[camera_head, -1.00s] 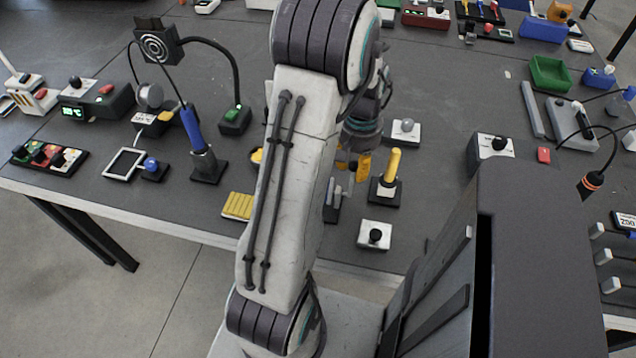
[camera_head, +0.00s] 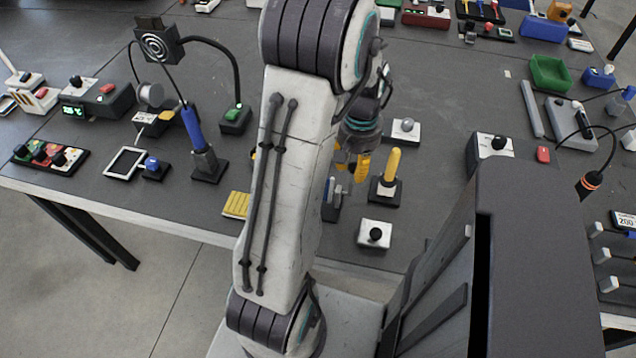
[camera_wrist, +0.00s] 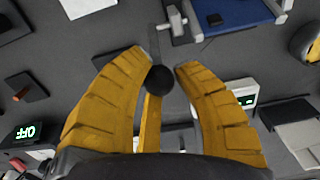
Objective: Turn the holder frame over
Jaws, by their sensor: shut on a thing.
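My gripper (camera_wrist: 161,62) has its yellow fingers closed around a round black knob (camera_wrist: 160,81) in the wrist view. What lies under the knob is mostly hidden by the fingers. I cannot tell for sure which piece is the holder frame.
A yellow upright handle on a black base (camera_head: 391,172) stands close to the right of my gripper. A white box with a black knob (camera_head: 375,234) stands in front. A blue-handled tool on a stand (camera_head: 198,135) is to the left. The table between is partly clear.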

